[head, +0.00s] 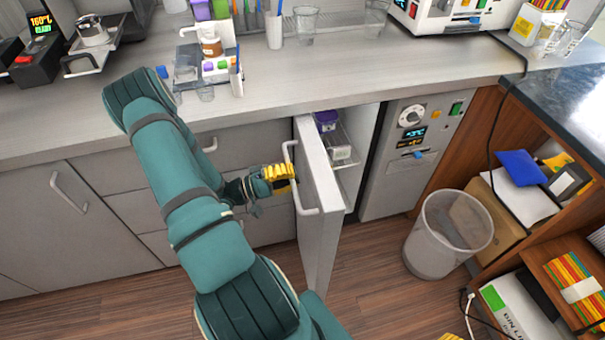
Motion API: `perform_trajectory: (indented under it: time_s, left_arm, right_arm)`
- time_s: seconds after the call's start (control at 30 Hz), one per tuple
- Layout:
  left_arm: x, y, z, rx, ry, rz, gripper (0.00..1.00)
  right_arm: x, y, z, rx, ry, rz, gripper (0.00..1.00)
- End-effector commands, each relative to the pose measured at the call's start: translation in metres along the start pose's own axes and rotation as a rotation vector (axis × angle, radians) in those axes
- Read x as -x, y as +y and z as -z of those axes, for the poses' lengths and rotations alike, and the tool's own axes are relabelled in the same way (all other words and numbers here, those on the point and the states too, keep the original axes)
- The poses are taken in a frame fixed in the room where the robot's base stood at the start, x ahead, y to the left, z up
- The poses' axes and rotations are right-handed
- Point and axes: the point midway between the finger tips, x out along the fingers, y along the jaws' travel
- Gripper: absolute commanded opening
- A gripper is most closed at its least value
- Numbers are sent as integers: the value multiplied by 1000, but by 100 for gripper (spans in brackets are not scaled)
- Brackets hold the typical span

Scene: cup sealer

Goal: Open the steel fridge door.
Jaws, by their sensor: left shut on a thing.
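The steel fridge door (325,195) stands partly open, swung out from the counter front and seen nearly edge-on. Its long light bar handle (302,209) is on the left face. My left gripper (284,178) has yellow fingers and is shut on the handle around its middle. The fingers hide part of the bar. The fridge interior (355,135) shows to the right of the door. A yellow tip of my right gripper (451,337) shows at the bottom edge; the rest is out of frame.
Inside the fridge are a purple-lidded tub (326,117) and a white container (341,152). Bare floor (372,265) lies between the door and bin. A wooden shelf unit (480,155) stands further right.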

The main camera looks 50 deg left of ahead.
Motion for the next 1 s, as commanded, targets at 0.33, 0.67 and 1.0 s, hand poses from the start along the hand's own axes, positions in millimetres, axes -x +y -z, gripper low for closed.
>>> perform_trajectory:
  time_s: [0.33, 0.67, 1.0]
  left_arm:
    - [5, 1, 2, 4, -21, -1, 0]
    - [5, 1, 2, 4, -20, -1, 43]
    - [8, 1, 2, 4, -19, 0, 43]
  right_arm:
    - [1, 0, 0, 0, -1, 0, 47]
    - [1, 0, 0, 0, -1, 0, 47]
    - [1, 0, 0, 0, 0, 0, 47]
